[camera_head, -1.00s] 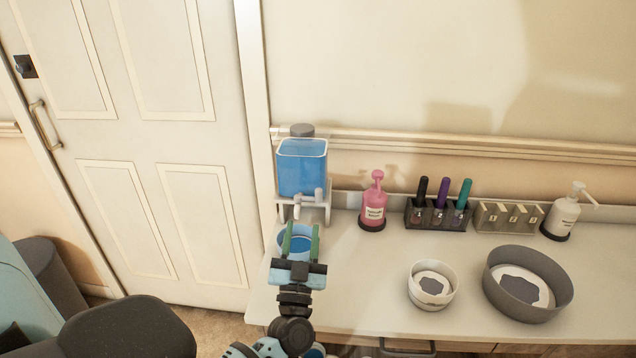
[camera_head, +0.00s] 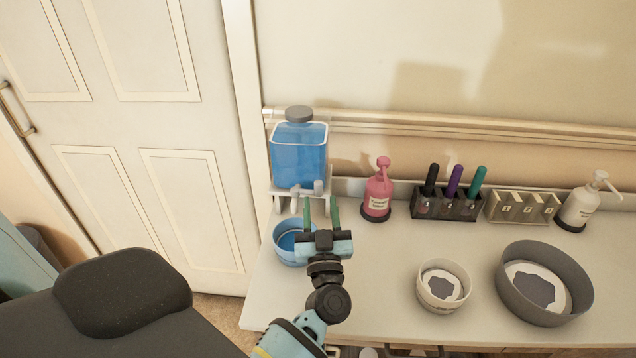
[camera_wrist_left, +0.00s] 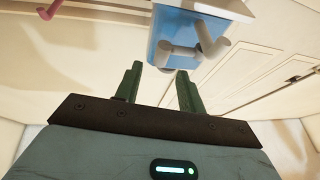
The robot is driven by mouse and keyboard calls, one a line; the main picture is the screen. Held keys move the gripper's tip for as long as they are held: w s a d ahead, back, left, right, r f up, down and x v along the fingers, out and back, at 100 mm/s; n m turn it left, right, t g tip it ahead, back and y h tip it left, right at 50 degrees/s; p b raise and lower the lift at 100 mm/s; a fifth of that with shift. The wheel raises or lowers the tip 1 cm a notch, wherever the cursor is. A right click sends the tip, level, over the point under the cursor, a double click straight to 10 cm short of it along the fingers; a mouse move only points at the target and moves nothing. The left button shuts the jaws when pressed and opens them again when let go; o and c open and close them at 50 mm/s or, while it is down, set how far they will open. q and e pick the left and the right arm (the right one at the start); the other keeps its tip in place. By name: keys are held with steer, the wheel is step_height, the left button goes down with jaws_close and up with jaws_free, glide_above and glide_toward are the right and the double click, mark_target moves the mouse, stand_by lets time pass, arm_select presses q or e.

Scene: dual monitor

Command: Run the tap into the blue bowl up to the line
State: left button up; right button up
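The blue bowl (camera_head: 278,243) stands on the counter under a clear tank (camera_head: 299,160) of blue water on a white stand. The tank's tap spout (camera_head: 295,203) points down over the bowl, and a grey lever (camera_head: 318,187) is beside it. Spout and lever also show in the left wrist view (camera_wrist_left: 178,52). The fill line and water level in the bowl cannot be made out. My right gripper is not in view.
A pink pump bottle (camera_head: 378,190), a pen holder (camera_head: 447,205), a numbered rack (camera_head: 522,207) and a white pump bottle (camera_head: 582,204) line the back. A small white bowl (camera_head: 442,302) and a large grey bowl (camera_head: 503,290) stand to the right. The counter between is clear.

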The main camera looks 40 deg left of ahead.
mark_target(317, 186)
arm_select(q)
steer(key=x, duration=0.6)
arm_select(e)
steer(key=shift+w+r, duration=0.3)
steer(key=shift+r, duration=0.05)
arm_select(q)
jaws_close()
steer(key=t+h+p, duration=0.1)
steer(key=m+h+p, duration=0.1)
steer(key=s+m+t+h+p, duration=0.1)
steer(key=shift+d+r+t, duration=0.15)
steer(key=shift+r+t, duration=0.15)
steer(key=shift+s+f+m+t+h, duration=0.1)
steer(key=shift+m+t+h, duration=0.25)
steer(key=shift+h, duration=0.35)
steer(key=shift+s+m+h, duration=0.1)
steer(key=shift+m+h, duration=0.15)
steer(key=shift+h, duration=0.05)
steer(key=shift+s+d+f+t+h, duration=0.1)
steer(key=shift+d+f+t+h, duration=0.1)
steer(key=shift+t+h, duration=0.3)
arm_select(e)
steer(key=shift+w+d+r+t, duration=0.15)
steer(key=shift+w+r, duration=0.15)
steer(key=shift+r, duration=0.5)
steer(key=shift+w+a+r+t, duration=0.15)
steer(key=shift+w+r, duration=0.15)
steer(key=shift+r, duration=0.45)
